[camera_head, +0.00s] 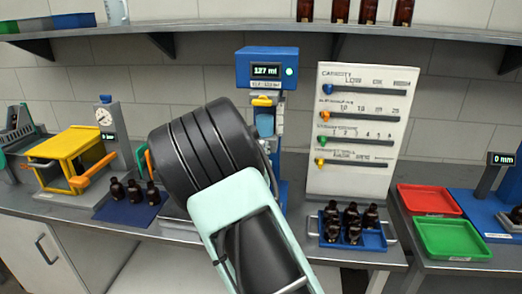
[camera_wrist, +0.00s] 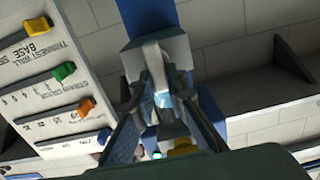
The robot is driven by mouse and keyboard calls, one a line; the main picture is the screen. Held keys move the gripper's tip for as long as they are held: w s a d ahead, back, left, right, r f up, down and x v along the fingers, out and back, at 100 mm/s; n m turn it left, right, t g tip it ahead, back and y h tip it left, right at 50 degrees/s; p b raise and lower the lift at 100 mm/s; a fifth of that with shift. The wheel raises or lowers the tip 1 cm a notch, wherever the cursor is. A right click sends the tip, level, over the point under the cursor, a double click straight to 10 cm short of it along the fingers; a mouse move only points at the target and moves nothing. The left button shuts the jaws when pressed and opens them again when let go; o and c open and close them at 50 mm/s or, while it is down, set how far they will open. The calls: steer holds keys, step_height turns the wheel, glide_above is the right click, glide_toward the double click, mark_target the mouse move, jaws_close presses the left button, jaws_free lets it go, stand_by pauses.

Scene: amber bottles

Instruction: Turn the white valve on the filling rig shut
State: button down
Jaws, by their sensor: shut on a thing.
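The filling rig (camera_head: 265,54) is a blue stand at the middle back of the counter, with a lit display reading 127 ml and a green light. In the wrist view, the white valve (camera_wrist: 154,58) shows at the rig, in line with my fingertips. My gripper (camera_wrist: 161,105) is shut on the valve; its two fingers reach in from either side. In the head view my dark wrist and pale green arm link cover the rig's lower part, and the gripper and valve are hidden.
A white slider board (camera_head: 359,110) stands close right of the rig. A blue tray (camera_head: 377,240) of amber bottles lies before it. More bottles stand on a blue mat (camera_head: 101,208) at left, near a yellow machine (camera_head: 68,160). Red (camera_head: 425,193) and green (camera_head: 447,255) trays lie right.

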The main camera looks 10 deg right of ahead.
steer(key=shift+f+b, duration=0.15)
steer(key=shift+b, duration=0.25)
steer(key=shift+s+d+f+m+b, duration=0.1)
steer(key=shift+d+f+m+b, duration=0.15)
steer(key=shift+m+b, duration=3.45)
steer(key=shift+s+d+f+m+b, duration=0.15)
steer(key=shift+m+b, duration=2)
steer(key=shift+b, duration=3)
steer(key=shift+d+f+m+b, duration=0.3)
steer(key=shift+m+b, duration=2.65)
steer(key=shift+b, duration=1.45)
steer(key=shift+r, duration=0.1)
steer(key=c, duration=1.9)
jaws_free()
steer(key=shift+c, duration=0.2)
